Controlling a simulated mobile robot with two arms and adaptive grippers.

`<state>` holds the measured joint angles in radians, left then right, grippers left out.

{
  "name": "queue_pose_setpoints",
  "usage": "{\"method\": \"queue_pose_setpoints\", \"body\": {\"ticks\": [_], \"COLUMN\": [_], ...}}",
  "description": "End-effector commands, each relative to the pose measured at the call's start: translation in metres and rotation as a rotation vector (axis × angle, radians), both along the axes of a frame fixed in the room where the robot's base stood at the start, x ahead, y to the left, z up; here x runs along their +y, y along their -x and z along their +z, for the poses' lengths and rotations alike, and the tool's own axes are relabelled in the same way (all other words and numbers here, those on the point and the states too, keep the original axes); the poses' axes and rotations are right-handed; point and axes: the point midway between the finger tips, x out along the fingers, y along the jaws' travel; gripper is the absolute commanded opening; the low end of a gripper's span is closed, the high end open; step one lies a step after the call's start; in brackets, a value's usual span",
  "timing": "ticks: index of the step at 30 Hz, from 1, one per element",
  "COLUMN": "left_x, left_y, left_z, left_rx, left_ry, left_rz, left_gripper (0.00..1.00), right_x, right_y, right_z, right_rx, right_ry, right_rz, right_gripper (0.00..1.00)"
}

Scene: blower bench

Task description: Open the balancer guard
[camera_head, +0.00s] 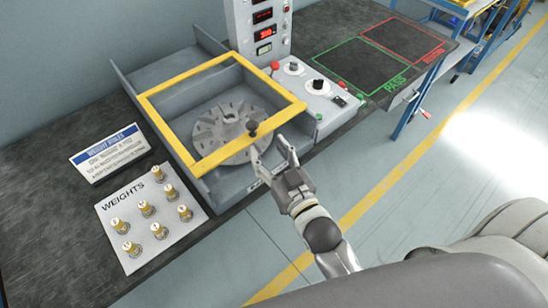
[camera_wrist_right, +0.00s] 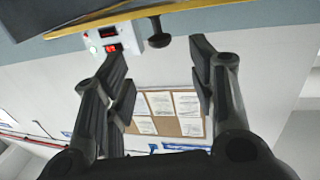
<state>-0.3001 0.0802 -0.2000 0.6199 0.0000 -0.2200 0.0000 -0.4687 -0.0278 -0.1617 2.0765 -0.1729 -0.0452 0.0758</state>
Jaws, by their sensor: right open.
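The balancer guard (camera_head: 167,132) is a yellow-edged frame lying over the grey balancer housing. A slotted grey rotor (camera_head: 212,140) shows through it. A dark round knob (camera_head: 252,127) stands on the guard's front bar. My right gripper (camera_head: 272,150) is open and empty at the front of the guard, its fingers near the knob. In the right wrist view, the knob (camera_wrist_right: 158,39) hangs from the yellow edge, beyond and between the two spread fingers (camera_wrist_right: 160,65). I see no contact with it. My left gripper is not in view.
A control panel (camera_head: 316,96) with knobs stands right of the housing, below a display column (camera_head: 261,30). A weights plate (camera_head: 151,216) with several brass weights and a sign (camera_head: 110,152) lie left. Green and red marked areas (camera_head: 362,66) on the bench are empty.

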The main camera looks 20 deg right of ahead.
Motion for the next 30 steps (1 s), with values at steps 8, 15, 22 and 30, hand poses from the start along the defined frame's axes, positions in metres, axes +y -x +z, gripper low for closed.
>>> {"method": "queue_pose_setpoints", "body": {"ticks": [8, 15, 22, 30], "left_x": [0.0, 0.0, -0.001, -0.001], "left_y": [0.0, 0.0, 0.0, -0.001], "left_z": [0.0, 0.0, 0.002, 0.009], "left_rx": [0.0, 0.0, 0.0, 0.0], "left_ry": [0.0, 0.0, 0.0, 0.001], "left_rz": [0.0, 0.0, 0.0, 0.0], "left_gripper": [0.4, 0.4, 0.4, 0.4], "right_x": [-0.003, -0.003, -0.01, -0.035], "right_y": [0.019, 0.02, 0.024, 0.049], "right_z": [0.0, 0.0, -0.001, -0.007], "right_rx": [0.0, 0.0, 0.043, 0.31], "right_ry": [0.0, 0.0, -0.109, -0.813], "right_rz": [0.0, 0.0, -0.005, -0.032], "right_gripper": [0.52, 0.52, 0.27, 0.0]}}
